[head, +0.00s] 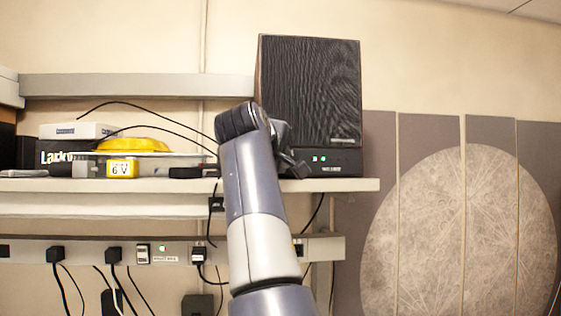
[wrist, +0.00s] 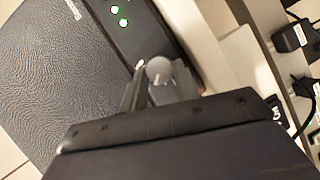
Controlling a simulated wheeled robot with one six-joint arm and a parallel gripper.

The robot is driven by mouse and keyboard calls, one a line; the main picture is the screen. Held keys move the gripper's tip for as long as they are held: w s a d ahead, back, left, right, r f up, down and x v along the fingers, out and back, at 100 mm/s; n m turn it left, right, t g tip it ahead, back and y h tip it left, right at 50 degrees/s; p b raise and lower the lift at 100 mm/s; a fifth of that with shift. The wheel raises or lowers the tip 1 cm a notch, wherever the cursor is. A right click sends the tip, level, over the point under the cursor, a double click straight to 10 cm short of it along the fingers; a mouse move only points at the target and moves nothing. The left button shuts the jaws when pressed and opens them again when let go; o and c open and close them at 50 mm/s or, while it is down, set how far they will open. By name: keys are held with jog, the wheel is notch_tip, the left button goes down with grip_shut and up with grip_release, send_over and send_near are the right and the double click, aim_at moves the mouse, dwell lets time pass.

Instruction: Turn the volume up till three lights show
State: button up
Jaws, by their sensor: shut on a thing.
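A dark speaker (head: 308,92) stands on the shelf, and its black textured front also fills the left of the wrist view (wrist: 62,75). On its lower panel two green lights (head: 319,158) are lit; the same two lights (wrist: 119,16) show in the wrist view. My gripper (wrist: 160,85) is at this panel, shut on a round grey knob (wrist: 159,68) with a pale mark on its face. In the head view my arm hides the knob and most of the gripper (head: 294,168).
The shelf (head: 350,185) holds a yellow object (head: 133,145), a 6 V battery (head: 122,168) and boxes to the left. Below it a power strip (head: 180,247) carries several plugs and hanging cables. Wall panels with a large pale disc (head: 430,240) stand to the right.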

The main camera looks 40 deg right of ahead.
jog(key=shift+m+y, duration=0.3)
jog(key=shift+m, duration=0.2)
dwell(0.3)
jog(key=o, duration=1)
jog(key=v, duration=1)
jog(key=shift+s+a+r+b, duration=0.2)
jog(key=shift+s+b, duration=0.1)
jog(key=shift+s, duration=0.05)
